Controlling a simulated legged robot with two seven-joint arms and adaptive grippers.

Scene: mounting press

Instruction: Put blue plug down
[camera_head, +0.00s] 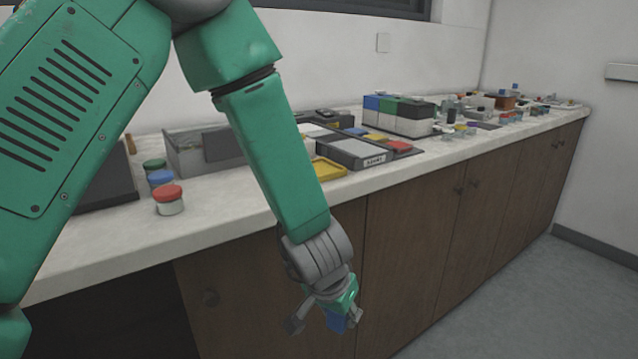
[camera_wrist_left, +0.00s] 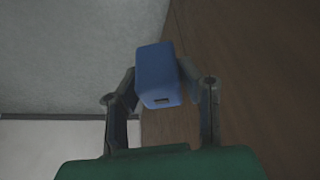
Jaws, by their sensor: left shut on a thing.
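My left gripper (camera_head: 326,316) hangs in front of the brown cabinet doors, below the level of the countertop. It is shut on the blue plug (camera_head: 337,322), a small blue block partly hidden by the fingers in the head view. The left wrist view shows the blue plug (camera_wrist_left: 158,76) between the two fingers of my left gripper (camera_wrist_left: 160,92), with a small dark slot on its near face. The plug is held in the air, clear of the counter. My right gripper is not in view.
The pale countertop (camera_head: 100,245) runs along the wall. Jars with red (camera_head: 168,198), blue and green lids stand at its left. A yellow tray (camera_head: 328,169), a labelled grey case (camera_head: 352,152) and coloured boxes (camera_head: 400,113) stand farther along. The front strip of counter is bare.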

